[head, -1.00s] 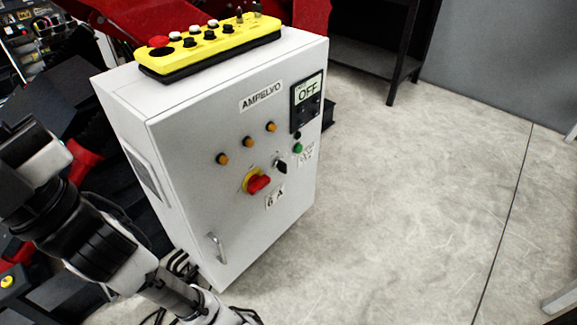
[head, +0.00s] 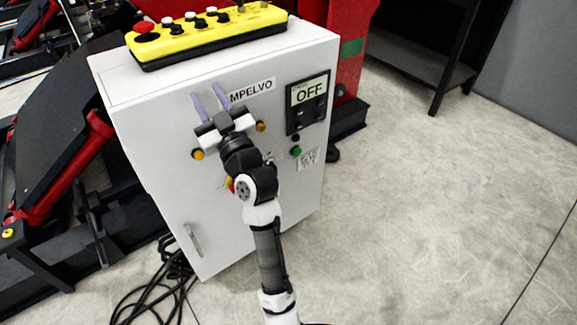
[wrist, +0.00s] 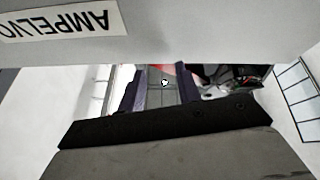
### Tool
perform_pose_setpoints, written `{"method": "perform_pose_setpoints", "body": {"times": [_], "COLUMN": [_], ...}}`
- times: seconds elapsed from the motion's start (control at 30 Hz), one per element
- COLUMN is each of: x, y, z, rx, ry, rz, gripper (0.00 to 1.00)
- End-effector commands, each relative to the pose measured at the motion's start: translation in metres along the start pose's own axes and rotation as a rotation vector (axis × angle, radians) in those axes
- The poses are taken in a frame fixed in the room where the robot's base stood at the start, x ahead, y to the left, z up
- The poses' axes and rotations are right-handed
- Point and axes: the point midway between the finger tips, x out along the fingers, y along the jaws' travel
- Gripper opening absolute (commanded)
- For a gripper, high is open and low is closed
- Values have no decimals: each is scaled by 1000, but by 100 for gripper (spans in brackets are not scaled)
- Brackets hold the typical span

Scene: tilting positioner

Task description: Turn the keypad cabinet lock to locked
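The white cabinet (head: 150,130) labelled AMPELVO stands ahead of me. A metal handle (head: 193,240) is low on the left of its front. A red rotary switch on a yellow plate (head: 230,184) is mostly hidden behind my arm, and a small dark knob (head: 270,160) beside it is partly covered. I cannot tell which part is the keypad cabinet lock. My gripper (head: 209,97) is in front of the cabinet's upper front, left of the label, fingers pointing up. In the wrist view its purple fingers (wrist: 163,88) are apart with nothing between them.
A display reading OFF (head: 306,93) and a green button (head: 295,152) are right of my arm. A yellow control box (head: 200,35) lies on the cabinet top. Cables (head: 160,285) lie on the floor at lower left. The floor (head: 430,210) to the right is clear.

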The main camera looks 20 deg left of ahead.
Motion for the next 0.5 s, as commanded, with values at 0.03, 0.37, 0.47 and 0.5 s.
{"method": "perform_pose_setpoints", "body": {"times": [0.03,0.37,0.47,0.5], "x": [-20,-199,-229,-235], "y": [25,102,107,108], "z": [53,237,249,251], "rx": [12,156,176,181], "ry": [-112,-445,-449,-448], "rz": [10,-67,-79,-81], "gripper": [34,34,34,34]}}
